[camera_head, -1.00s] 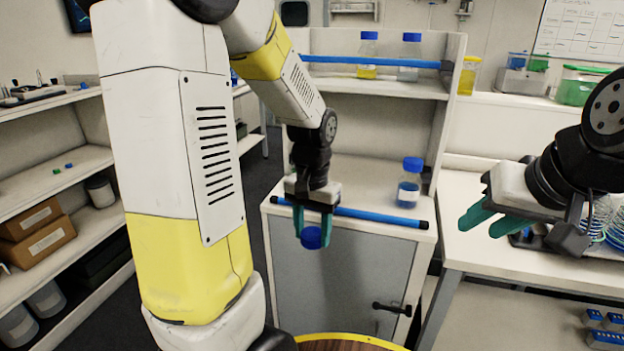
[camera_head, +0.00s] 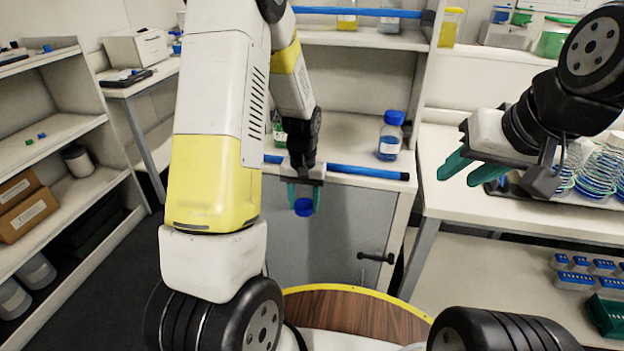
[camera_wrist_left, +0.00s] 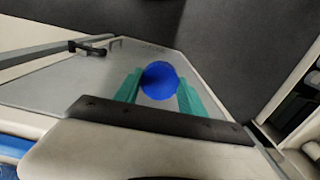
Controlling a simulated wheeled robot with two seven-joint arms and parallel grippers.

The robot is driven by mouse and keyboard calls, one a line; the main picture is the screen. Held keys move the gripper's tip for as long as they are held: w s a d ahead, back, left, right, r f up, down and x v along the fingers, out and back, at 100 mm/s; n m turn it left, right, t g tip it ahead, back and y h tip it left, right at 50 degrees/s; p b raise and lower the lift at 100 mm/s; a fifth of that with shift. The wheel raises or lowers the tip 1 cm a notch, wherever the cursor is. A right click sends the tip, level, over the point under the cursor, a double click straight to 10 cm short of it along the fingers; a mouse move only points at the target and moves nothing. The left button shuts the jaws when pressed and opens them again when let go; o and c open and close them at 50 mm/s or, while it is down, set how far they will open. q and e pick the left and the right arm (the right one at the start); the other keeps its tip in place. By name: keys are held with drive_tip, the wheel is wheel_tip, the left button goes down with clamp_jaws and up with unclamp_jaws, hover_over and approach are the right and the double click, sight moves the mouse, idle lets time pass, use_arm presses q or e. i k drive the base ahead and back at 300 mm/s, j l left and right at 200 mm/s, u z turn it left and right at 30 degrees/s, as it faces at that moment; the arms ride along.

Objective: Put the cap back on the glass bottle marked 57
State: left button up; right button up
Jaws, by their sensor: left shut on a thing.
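My left gripper (camera_head: 303,197) is shut on a blue cap (camera_head: 304,208) and holds it in the air in front of the grey cabinet door. The cap also shows between the teal fingers in the left wrist view (camera_wrist_left: 160,80). A glass bottle with a blue cap and white label (camera_head: 388,144) stands upright on the cabinet's counter, right of and beyond the gripper. Another bottle (camera_head: 279,132) with something green on it is partly hidden behind my left arm. I cannot read the number 57 on any bottle. My right gripper (camera_head: 468,172) is open and empty at the right.
A blue rail (camera_head: 355,170) runs along the counter's front edge. Bottles (camera_head: 347,20) stand on the upper shelf behind another blue rail (camera_head: 360,12). A side table (camera_head: 450,192) with racks is at right. Shelving (camera_head: 55,135) stands at left. A round wooden top (camera_head: 350,312) is below.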

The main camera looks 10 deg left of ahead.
sight(280, 138)
drive_tip(key=u, duration=1.65)
drive_tip(key=l, duration=1)
drive_tip(key=i, duration=0.05)
